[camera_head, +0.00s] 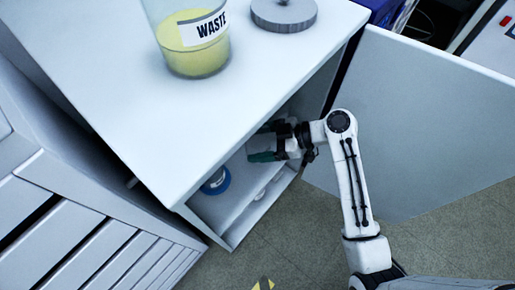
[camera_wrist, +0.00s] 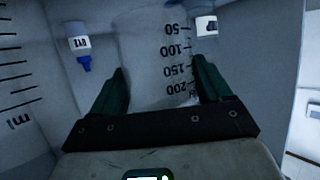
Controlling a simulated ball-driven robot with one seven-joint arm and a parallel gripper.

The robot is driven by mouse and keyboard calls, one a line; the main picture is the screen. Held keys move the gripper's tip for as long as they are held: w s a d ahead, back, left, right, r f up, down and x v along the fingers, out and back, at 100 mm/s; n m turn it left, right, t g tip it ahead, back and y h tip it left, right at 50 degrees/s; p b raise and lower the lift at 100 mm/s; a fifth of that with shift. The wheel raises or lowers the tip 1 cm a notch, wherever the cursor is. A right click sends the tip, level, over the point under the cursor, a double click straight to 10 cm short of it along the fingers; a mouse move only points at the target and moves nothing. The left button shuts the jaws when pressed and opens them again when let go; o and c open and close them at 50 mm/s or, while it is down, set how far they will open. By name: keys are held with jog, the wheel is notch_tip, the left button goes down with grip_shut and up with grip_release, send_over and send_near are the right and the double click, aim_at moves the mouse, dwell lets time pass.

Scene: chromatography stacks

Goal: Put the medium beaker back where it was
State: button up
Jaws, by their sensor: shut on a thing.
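My gripper (camera_head: 264,142) reaches through the open front of the white cabinet (camera_head: 125,85), with its green fingers inside. In the wrist view my gripper (camera_wrist: 158,70) is shut on a clear beaker (camera_wrist: 155,60) with black marks from 50 to 200, which appear upside down in the picture. The beaker sits between the two fingers. In the head view it is hard to make out against the pale cabinet interior. Whether its base touches the shelf cannot be told.
Another graduated clear vessel (camera_wrist: 18,95) stands close on the left in the wrist view. A blue-capped bottle (camera_wrist: 79,45) and a labelled bottle (camera_wrist: 206,25) are beyond. A blue-ringed item (camera_head: 216,181) is inside the cabinet. The door (camera_head: 415,120) stands open; a waste beaker (camera_head: 190,45) is on top.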

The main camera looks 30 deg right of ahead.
jog(key=shift+w+f+b, duration=0.25)
jog(key=shift+f+b, duration=0.2)
jog(key=shift+f, duration=0.55)
jog(key=shift+w+f+b, duration=0.2)
jog(key=shift+f+b, duration=0.2)
jog(key=shift+f, duration=0.6)
jog(key=shift+f, duration=0.2)
jog(key=o, duration=1.2)
jog(key=shift+r, duration=0.1)
jog(key=shift+c, duration=0.2)
jog(key=shift+r, duration=0.1)
jog(key=shift+s+d+r, duration=0.15)
jog(key=shift+d, duration=0.05)
jog(key=shift+p+v, duration=0.9)
jog(key=shift+v, duration=2.55)
